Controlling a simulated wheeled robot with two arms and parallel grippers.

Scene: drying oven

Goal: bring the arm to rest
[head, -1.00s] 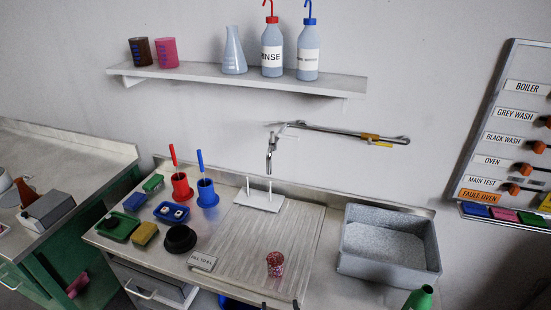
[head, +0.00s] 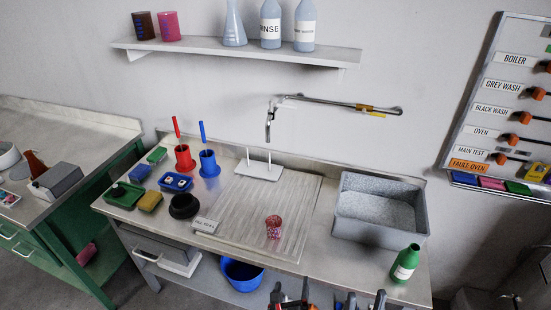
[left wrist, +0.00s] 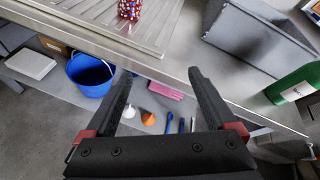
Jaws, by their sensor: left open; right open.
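My left gripper (head: 291,291) shows at the bottom edge of the head view, in front of the bench. Its fingers are apart with nothing between them, as the left wrist view (left wrist: 160,82) also shows. There it hangs in front of the bench's front edge. My right gripper (head: 364,299) is just to the right in the head view, cut off by the bottom edge; its two fingertips stand apart, and most of it is hidden.
A patterned red cup (head: 273,227) stands on the ribbed drainboard. A grey tub (head: 378,232) and a green bottle (head: 405,263) are at the bench's right. A blue bucket (left wrist: 90,74) sits on the shelf below. The floor at front left is clear.

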